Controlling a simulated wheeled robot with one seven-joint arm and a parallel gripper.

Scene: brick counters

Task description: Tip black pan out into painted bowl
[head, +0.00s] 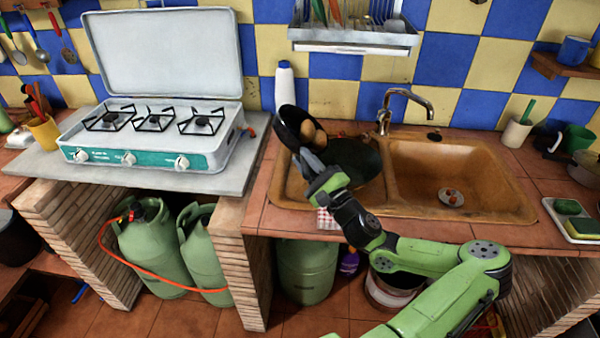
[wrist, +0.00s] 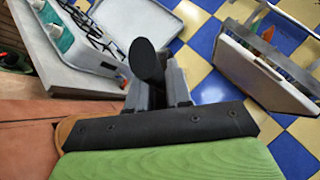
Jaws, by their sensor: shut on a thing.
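My gripper (head: 312,168) is shut on the black pan (head: 289,120) and holds it raised at the left edge of the sink. The pan is steeply tilted, and a few brown, rounded things (head: 308,130) show at its right side. In the wrist view, a black rounded piece (wrist: 147,60), apparently the pan's handle, stands up between the fingers (wrist: 160,88). A wide dark round vessel (head: 352,160) lies over the left basin behind my gripper. I cannot tell whether it is the painted bowl; no painted pattern shows.
The sink's right basin (head: 450,175) is open, with small brown bits at its drain. A faucet (head: 400,105) stands behind. A white bottle (head: 285,84) is behind the pan, a dish rack (head: 355,38) hangs above, and the gas stove (head: 150,130) stands left.

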